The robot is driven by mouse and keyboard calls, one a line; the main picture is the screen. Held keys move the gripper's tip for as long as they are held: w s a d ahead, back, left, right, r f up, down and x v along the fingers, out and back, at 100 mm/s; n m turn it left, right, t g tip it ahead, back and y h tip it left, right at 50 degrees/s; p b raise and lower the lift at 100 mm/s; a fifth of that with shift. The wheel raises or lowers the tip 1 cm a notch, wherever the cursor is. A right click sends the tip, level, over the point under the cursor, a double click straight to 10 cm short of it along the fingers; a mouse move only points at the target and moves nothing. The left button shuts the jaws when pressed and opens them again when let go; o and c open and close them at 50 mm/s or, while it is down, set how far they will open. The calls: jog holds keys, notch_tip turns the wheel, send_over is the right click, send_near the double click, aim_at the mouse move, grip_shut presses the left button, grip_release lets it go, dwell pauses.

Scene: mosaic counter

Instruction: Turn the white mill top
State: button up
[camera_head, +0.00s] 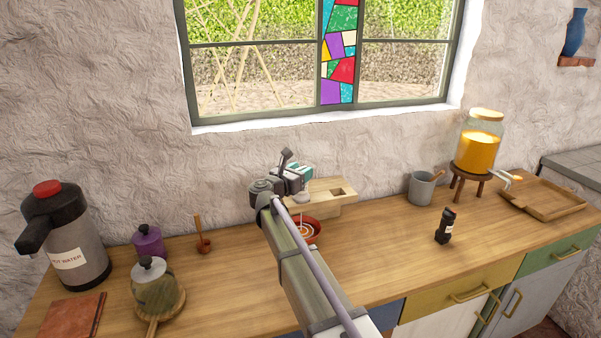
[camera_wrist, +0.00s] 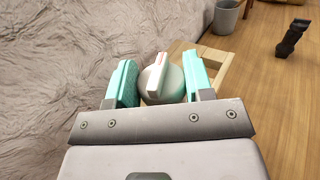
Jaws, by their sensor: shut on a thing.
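The white mill top (camera_wrist: 160,82) is a round knob with a raised ridge across it, and it sits between the teal fingers of my gripper (camera_wrist: 162,68) in the wrist view. My gripper is shut on it. In the head view my gripper (camera_head: 299,171) is at the back of the counter, over a pale wooden block (camera_head: 325,203) with a square opening. A small white rounded part (camera_head: 302,197) shows just below the fingers there. The wooden block also shows right of the fingers in the wrist view (camera_wrist: 222,70). The arm and fingers hide part of the block.
A red bowl (camera_head: 316,228) stands in front of the block, partly behind my arm. A grey mug (camera_head: 421,188) and a black bottle (camera_head: 445,227) stand to the right. A hot-water flask (camera_head: 78,235) and lidded pots stand left. The wall is close behind.

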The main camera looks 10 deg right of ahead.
jog(key=shift+m+g+h, duration=0.3)
jog(key=shift+g, duration=0.1)
jog(key=o, duration=0.9)
jog(key=shift+a, duration=0.1)
jog(key=v, duration=1)
jog(key=shift+s+a, duration=0.25)
jog(key=shift+s, duration=0.05)
jog(key=shift+a, duration=0.1)
